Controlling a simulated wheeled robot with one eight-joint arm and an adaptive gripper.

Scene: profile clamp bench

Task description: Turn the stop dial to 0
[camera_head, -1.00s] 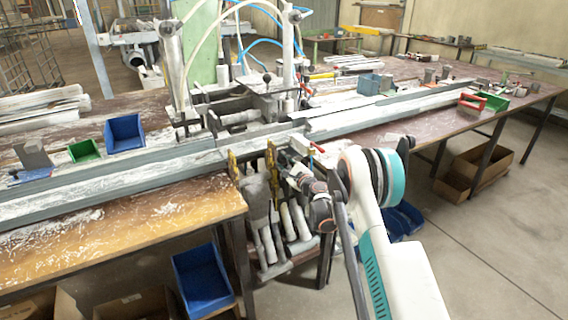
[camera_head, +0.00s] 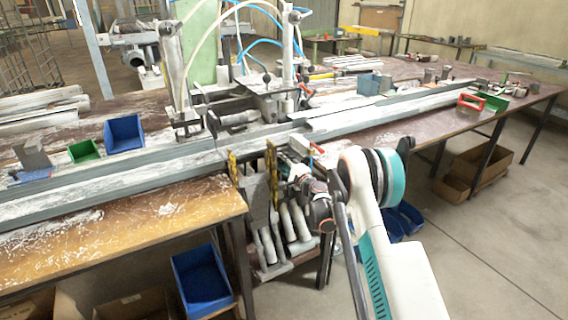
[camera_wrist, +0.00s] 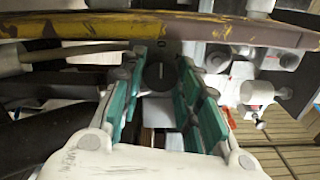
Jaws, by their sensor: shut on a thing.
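The stop dial (camera_wrist: 158,76) is a dark round knob with a small pale mark on its face, seen in the wrist view just under the clamp frame. My gripper (camera_wrist: 162,66) has teal-padded fingers on both sides of the dial and is shut on it. In the head view, my gripper (camera_head: 290,172) is at the front of the clamp bench, below the profile rail; the dial is hidden there. I cannot read any number on the dial.
A worn yellow bar (camera_wrist: 90,27) crosses just above the fingers in the wrist view. White fittings (camera_wrist: 255,93) stand close on the right. In the head view, grey cylinders (camera_head: 290,222) hang below the bench, and a blue bin (camera_head: 203,280) stands lower left.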

